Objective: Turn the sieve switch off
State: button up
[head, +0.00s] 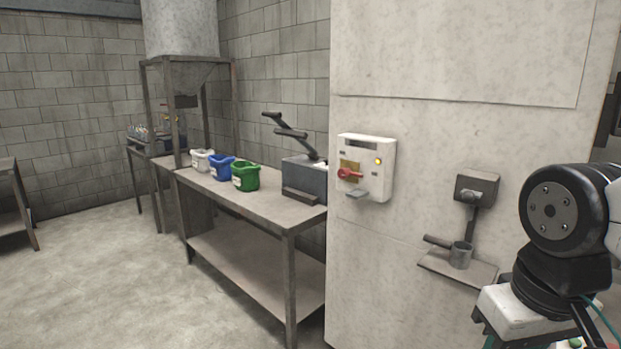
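A white control box (366,165) is mounted on the pale wall panel right of centre in the head view. It carries a red rotary switch (349,174) on a yellowish plate, with the handle pointing roughly sideways. My arm's dark joint and white link are at the lower right, apart from the box. My gripper itself is not clearly visible.
A metal table (265,207) left of the panel holds white (203,160), blue (222,167) and green (245,176) buckets and a grey lever device (304,177). A shelf with a metal cup (461,255) juts from the panel.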

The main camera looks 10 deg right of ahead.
aim_at(343, 173)
jog(key=z, duration=0.25)
jog(key=i, duration=1.15)
jog(key=u, duration=0.4)
